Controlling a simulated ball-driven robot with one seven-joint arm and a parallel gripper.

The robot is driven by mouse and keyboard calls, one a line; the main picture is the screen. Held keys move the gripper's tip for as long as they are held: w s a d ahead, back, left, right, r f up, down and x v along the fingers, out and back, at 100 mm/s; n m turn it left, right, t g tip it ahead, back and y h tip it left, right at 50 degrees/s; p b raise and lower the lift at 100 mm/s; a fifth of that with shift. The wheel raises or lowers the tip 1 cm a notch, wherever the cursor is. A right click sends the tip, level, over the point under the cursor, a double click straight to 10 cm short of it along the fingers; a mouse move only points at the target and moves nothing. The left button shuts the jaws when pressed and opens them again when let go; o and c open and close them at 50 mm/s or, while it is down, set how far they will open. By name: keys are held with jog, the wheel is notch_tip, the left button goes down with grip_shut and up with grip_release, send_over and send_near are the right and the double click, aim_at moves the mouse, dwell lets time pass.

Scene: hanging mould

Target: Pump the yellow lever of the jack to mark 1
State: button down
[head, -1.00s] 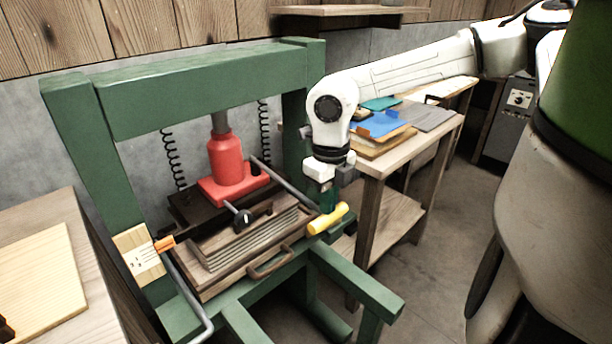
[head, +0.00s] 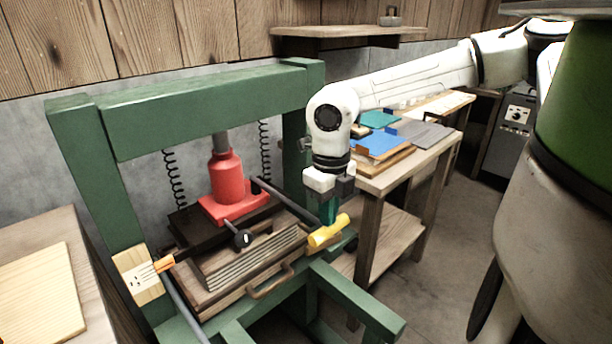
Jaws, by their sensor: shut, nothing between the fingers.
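The red jack (head: 226,177) stands upright in the green press frame (head: 215,100). Its dark lever (head: 285,202) slopes down to the right and ends in a yellow handle (head: 329,231) beyond the corner of the wooden box. My gripper (head: 329,218) points down, shut and empty, with its fingertips at the top of the yellow handle. I cannot tell whether they touch it. A wooden plate with a white marked scale (head: 136,284) is on the left post, with an orange pointer (head: 164,263) beside its upper part. The marks are too small to read.
A black knob (head: 242,239) on a rod sticks out in front of the jack. A wooden side table (head: 408,166) with folders stands right of the press, close to my gripper. A workbench (head: 62,226) is at the left. Open floor (head: 447,225) lies to the right.

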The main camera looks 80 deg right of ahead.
notch_tip(320, 180, up, 7)
jog(key=p, duration=0.4)
jog(key=shift+r, duration=0.2)
notch_tip(320, 180, down, 14)
jog(key=b, duration=1.2)
jog(key=shift+f, duration=0.25)
notch_tip(320, 180, up, 15)
jog(key=p, duration=1)
send_over(327, 238)
jog(key=d, duration=0.3)
jog(key=shift+w+a+f, duration=0.1)
jog(key=shift+w+f, duration=0.15)
jog(key=shift+f, duration=0.1)
